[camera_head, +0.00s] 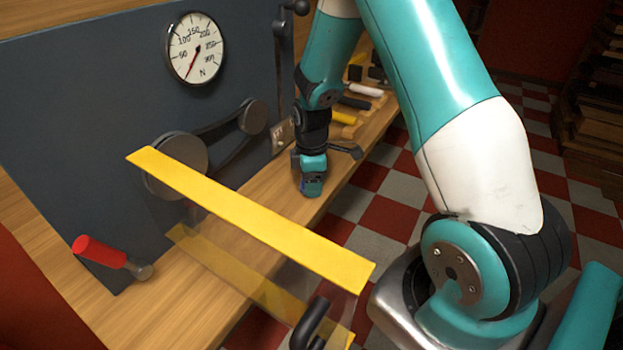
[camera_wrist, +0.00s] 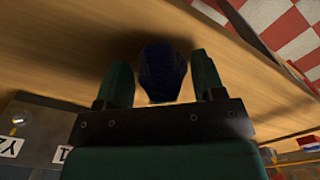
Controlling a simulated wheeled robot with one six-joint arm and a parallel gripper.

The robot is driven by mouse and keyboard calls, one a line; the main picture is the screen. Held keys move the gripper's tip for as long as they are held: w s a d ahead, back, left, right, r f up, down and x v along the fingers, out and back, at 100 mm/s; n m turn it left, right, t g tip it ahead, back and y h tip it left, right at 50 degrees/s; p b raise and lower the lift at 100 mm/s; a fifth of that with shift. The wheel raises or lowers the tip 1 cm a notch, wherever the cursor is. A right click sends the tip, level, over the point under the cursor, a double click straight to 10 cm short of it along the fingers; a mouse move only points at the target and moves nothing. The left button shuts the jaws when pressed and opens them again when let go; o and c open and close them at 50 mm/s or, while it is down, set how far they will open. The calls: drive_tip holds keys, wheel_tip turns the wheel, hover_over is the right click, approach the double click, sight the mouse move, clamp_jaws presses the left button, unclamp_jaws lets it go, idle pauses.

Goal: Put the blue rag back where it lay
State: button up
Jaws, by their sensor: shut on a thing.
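My gripper (camera_head: 312,180) is low over the wooden bench, in front of the dark panel in the head view. In the wrist view its two dark green fingers (camera_wrist: 162,78) are closed on the dark blue rag (camera_wrist: 162,66), which bunches between them. The rag is small and shadowed in the head view (camera_head: 313,188), close to the bench top (camera_head: 262,203). I cannot tell whether it touches the wood. The wrist view shows bare wood around the rag.
A clear guard with yellow edges (camera_head: 250,216) stands in the foreground left of my arm. Pulleys (camera_head: 178,165) and a gauge (camera_head: 195,48) are on the panel (camera_head: 90,90). A red-handled tool (camera_head: 100,252) lies at left. Several tools lie behind my gripper. Checkered floor (camera_head: 360,235) borders the bench.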

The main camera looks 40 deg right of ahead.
drive_tip(key=o, duration=1.1)
drive_tip(key=shift+c, duration=0.2)
drive_tip(key=shift+r, duration=0.1)
wheel_tip(320, 180, up, 12)
